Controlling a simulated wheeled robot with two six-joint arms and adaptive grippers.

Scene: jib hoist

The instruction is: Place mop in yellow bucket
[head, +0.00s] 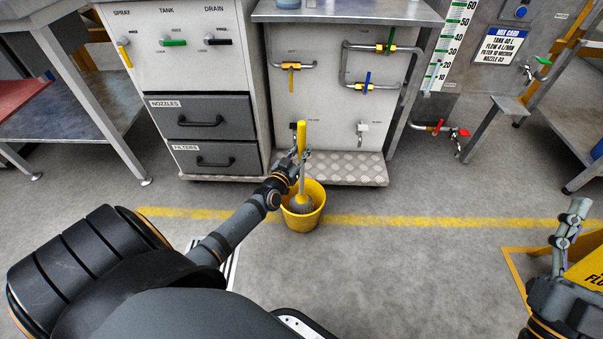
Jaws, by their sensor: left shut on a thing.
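The yellow bucket (303,221) stands on the grey floor in front of the cabinet, near the yellow floor line. The mop (301,180) is roughly upright, with a yellow-topped handle and a grey head. Its head (301,204) is inside the bucket's rim; whether it touches the bottom is hidden. My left gripper (299,160) is shut on the mop handle just above the bucket. My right gripper (575,215) is at the right edge, away from the mop and bucket; its fingers look close together, but I cannot tell whether it is open or shut.
A yellow floor sign (590,270) is at the lower right. The floor between bucket and sign is clear.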

